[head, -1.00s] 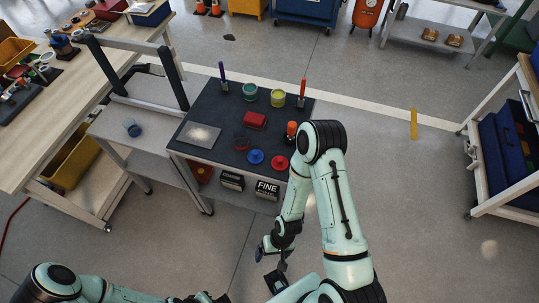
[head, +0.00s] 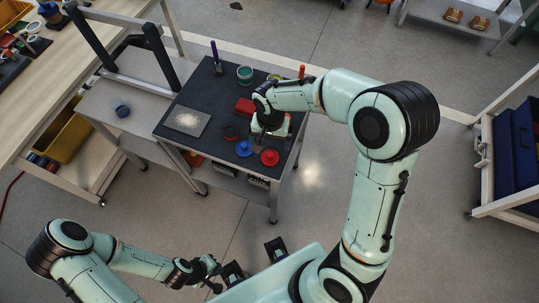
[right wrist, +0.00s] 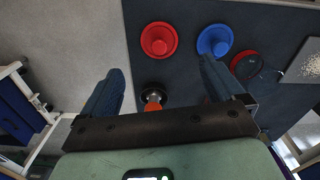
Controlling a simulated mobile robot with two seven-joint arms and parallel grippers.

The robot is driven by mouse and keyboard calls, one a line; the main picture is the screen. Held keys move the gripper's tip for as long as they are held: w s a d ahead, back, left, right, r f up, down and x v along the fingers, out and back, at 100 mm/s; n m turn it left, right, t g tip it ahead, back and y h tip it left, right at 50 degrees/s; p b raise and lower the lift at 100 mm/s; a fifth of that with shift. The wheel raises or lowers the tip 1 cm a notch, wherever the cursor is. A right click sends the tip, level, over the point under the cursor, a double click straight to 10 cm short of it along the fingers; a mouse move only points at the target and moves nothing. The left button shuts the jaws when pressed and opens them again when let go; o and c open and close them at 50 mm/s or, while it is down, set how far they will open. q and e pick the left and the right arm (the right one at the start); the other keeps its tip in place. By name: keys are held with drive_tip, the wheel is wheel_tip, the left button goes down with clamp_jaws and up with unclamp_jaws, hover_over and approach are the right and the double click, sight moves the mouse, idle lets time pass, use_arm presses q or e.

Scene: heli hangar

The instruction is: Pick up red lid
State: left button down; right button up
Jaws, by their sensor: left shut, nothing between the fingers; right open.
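The red lid (head: 270,157) lies flat near the front right corner of the dark cart top. My right gripper (head: 262,142) is above the cart's front right part, just behind the lid in the head view. In the right wrist view its two fingers (right wrist: 161,66) are wide apart and empty, with the lid beyond their tips. My left gripper (head: 211,272) is low at the bottom of the head view, away from the cart, shut and empty.
A blue lid (head: 244,148) lies beside the red one, with a dark red ring (head: 231,131) behind it. An orange-topped item (right wrist: 152,102) stands between my right fingers' bases in the wrist view. A red block (head: 244,106), green pot (head: 245,74) and grey plate (head: 187,121) share the cart.

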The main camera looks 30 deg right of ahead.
sight(270, 153)
wheel_tip(270, 153, down, 2)
drive_tip(key=shift+w+f, duration=0.1)
drive_tip(key=shift+f, duration=0.05)
drive_tip(key=shift+s+a+f, duration=0.1)
drive_tip(key=shift+s+f, duration=0.05)
drive_tip(key=shift+f, duration=1.25)
drive_tip(key=shift+s+a+f, duration=0.1)
drive_tip(key=shift+f, duration=1.25)
drive_tip(key=c, duration=1.1)
drive_tip(key=shift+r, duration=0.1)
